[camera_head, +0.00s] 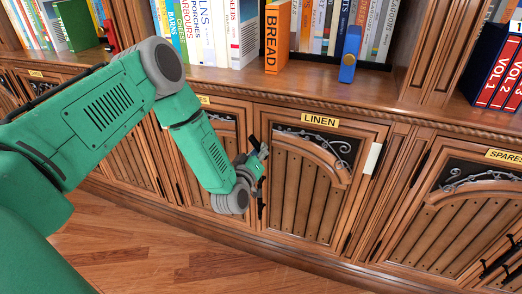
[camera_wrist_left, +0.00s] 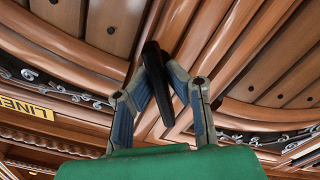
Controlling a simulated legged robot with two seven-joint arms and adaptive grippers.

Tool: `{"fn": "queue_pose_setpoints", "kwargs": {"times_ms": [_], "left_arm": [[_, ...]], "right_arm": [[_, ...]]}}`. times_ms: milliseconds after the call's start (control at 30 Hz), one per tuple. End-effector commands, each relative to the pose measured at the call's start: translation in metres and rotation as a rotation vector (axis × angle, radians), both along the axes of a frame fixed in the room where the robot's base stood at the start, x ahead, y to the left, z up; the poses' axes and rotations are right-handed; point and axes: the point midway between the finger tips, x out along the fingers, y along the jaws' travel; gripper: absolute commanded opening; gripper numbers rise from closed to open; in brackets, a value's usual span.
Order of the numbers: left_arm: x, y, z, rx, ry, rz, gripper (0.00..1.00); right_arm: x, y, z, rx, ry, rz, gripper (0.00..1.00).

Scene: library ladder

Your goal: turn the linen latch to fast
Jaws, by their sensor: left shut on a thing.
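The linen door (camera_head: 305,190) is a closed panelled cabinet door with a yellow label reading LINEN (camera_head: 319,120); part of this label also shows in the left wrist view (camera_wrist_left: 25,107). My left gripper (camera_head: 262,153) is at the left edge of this door. In the left wrist view its two fingers (camera_wrist_left: 160,78) are closed on a black bar (camera_wrist_left: 154,58), which looks like the linen latch. The bar stands between the fingertips and slants slightly in that view. The gripper hides part of it in the head view, so I cannot tell its exact turn. My right gripper is out of view.
A wooden shelf ledge (camera_head: 330,84) runs above the doors. It carries books, an orange BREAD book (camera_head: 277,38) and a blue object (camera_head: 349,55). A white card (camera_head: 373,158) is at the linen door's right edge. The spares door (camera_head: 450,215) is at right. The wooden floor (camera_head: 150,255) is clear.

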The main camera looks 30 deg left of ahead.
Motion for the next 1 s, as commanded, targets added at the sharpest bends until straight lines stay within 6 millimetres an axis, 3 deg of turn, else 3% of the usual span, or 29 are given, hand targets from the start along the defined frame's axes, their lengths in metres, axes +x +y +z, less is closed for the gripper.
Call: {"fn": "queue_pose_setpoints", "kwargs": {"times_ms": [600,1000], "left_arm": [[-0.003,0.009,-0.011,-0.564,-0.131,0.01,0.0],[-0.003,0.009,-0.015,-0.836,-0.196,0.009,0.0]], "right_arm": [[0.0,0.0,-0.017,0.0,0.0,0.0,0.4],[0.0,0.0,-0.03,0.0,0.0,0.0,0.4]]}}
